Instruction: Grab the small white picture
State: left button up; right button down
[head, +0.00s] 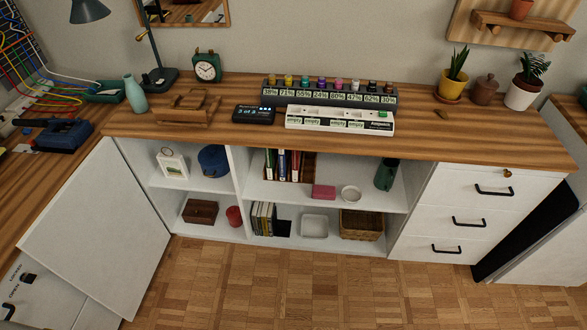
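A small white picture (172,164) stands upright on the upper shelf of the left open compartment of the cabinet, under the wooden desktop. It has a white frame with a small greenish image in the middle. It stands left of a round blue pot (213,161), with a small gap between them. Neither of my grippers shows in the head view.
An open white cabinet door (100,235) swings out left of the compartment. A brown box (200,211) and red cup (234,216) sit on the shelf below. The desktop (440,140) above overhangs the shelves. The parquet floor (270,285) in front is clear.

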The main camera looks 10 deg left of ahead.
aim_at(174, 166)
jog(key=i+j, duration=0.85)
jog(key=i, duration=0.1)
